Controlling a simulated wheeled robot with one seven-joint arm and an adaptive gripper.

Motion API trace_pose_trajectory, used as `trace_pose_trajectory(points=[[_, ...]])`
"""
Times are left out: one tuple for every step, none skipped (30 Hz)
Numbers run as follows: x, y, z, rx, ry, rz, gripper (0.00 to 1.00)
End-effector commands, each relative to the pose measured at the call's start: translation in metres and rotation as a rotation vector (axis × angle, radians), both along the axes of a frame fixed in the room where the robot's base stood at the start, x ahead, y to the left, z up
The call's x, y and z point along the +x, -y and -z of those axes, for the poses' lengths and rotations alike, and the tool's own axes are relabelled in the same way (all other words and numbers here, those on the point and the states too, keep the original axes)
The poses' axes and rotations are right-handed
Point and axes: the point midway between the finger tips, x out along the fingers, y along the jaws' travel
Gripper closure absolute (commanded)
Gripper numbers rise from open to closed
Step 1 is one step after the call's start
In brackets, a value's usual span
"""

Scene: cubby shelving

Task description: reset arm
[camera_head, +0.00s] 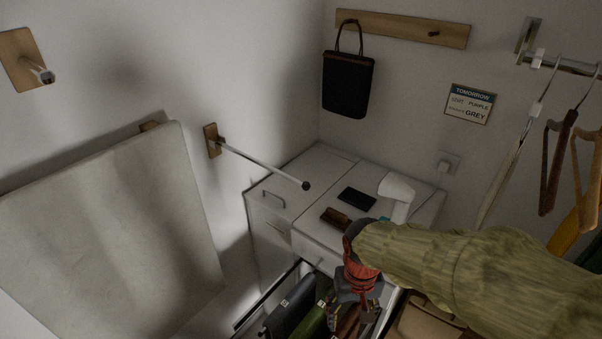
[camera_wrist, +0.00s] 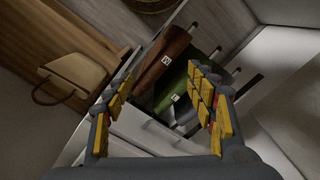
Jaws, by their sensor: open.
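My gripper (camera_head: 355,296) points down over an open drawer in the head view, at the end of my sleeved arm. In the wrist view my gripper (camera_wrist: 165,112) has its two yellow-padded fingers spread wide, with nothing held between them. Beyond the fingers are a rolled brown item (camera_wrist: 160,70) and a rolled green item (camera_wrist: 178,84), each with a small white tag. In the head view the green item (camera_head: 312,318) stands in the drawer beside a dark item (camera_head: 290,304), and my gripper partly hides the brown one.
A white cabinet (camera_head: 270,225) stands in the corner with a black wallet (camera_head: 356,199) and brown brush (camera_head: 336,218) on top. A metal rod (camera_head: 262,163) juts from the left wall. Hangers (camera_head: 557,160) hang at right. A beige bag (camera_wrist: 75,74) lies beside the drawer.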

Motion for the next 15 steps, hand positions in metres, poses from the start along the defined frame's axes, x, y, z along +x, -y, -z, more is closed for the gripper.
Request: trace_pose_trajectory(points=[[-0.009,0.008,-0.02,0.008,0.04,-0.017,0.44],[-0.015,0.013,-0.031,0.01,0.059,-0.027,0.44],[-0.022,0.019,-0.043,0.014,0.086,-0.039,0.44],[-0.028,0.023,-0.052,0.016,0.107,-0.046,0.44],[-0.034,0.027,-0.061,0.017,0.129,-0.05,0.44],[-0.041,0.032,-0.072,0.018,0.159,-0.053,0.44],[-0.046,0.036,-0.08,0.02,0.184,-0.051,0.44],[-0.052,0.04,-0.088,0.021,0.209,-0.047,0.44],[-0.058,0.045,-0.098,0.022,0.243,-0.038,0.44],[-0.062,0.048,-0.105,0.023,0.271,-0.028,0.44],[-0.066,0.051,-0.112,0.024,0.297,-0.017,0.44],[-0.07,0.055,-0.121,0.024,0.333,-0.004,0.44],[-0.073,0.058,-0.128,0.024,0.358,0.005,0.44],[-0.075,0.06,-0.134,0.024,0.383,0.013,0.44],[-0.077,0.063,-0.142,0.024,0.412,0.024,0.44]])
